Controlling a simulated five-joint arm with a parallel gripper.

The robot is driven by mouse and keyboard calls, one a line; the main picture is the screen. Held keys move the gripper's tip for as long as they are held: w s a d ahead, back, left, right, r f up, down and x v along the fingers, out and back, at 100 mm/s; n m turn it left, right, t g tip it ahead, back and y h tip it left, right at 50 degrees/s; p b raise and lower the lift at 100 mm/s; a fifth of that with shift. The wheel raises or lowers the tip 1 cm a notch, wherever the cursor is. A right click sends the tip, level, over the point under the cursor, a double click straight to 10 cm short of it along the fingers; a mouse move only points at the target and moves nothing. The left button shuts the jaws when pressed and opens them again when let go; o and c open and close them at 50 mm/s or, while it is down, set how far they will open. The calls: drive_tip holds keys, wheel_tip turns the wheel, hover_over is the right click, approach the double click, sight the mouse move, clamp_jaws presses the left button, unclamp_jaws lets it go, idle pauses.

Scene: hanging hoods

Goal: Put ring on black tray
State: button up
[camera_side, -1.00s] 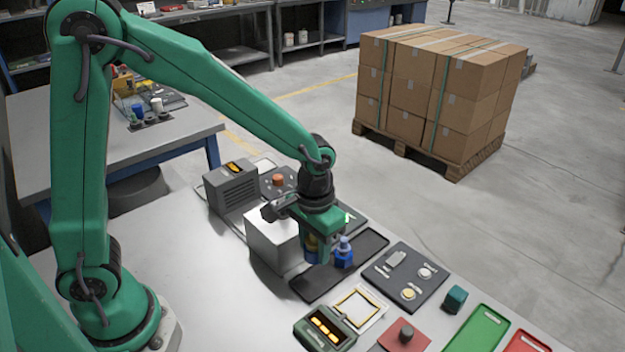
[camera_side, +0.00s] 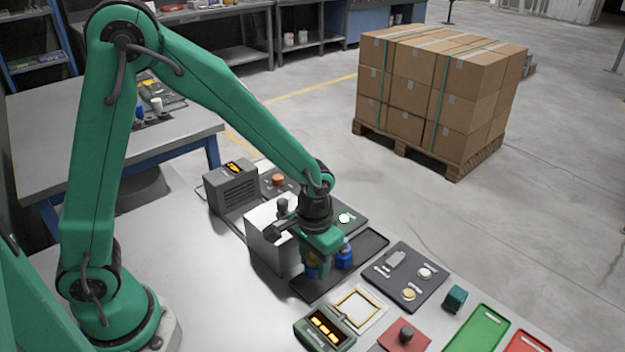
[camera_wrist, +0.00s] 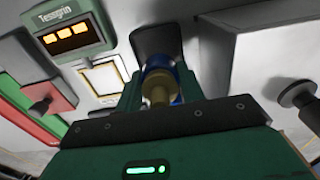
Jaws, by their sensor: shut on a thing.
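My gripper (camera_side: 319,271) is low over the black tray (camera_side: 374,243), near its left end in the side view. It is shut on a blue and brass-coloured piece (camera_side: 311,269), which also shows between the fingers in the wrist view (camera_wrist: 156,88). I cannot make out a ring shape on it, and cannot tell whether it touches the tray. A second blue piece (camera_side: 345,257) stands on the tray just right of the gripper, partly hidden. Part of the tray also shows dark beyond the fingers in the wrist view (camera_wrist: 157,38).
A pale box (camera_side: 268,238) stands close left of my gripper. A green display unit (camera_side: 325,328), a framed pad (camera_side: 359,308) and a dark panel with small parts (camera_side: 408,274) lie nearby. Green (camera_side: 478,332) and red (camera_side: 527,343) trays are at the right.

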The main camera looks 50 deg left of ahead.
sight(314, 271)
drive_tip(key=shift+f, duration=1.2)
drive_tip(key=shift+f, duration=0.5)
drive_tip(key=o, duration=1)
drive_tip(key=shift+r, duration=0.1)
drive_tip(key=shift+o, duration=0.4)
drive_tip(key=shift+r, duration=0.25)
wheel_tip(314, 271, up, 6)
drive_tip(key=shift+r, duration=0.55)
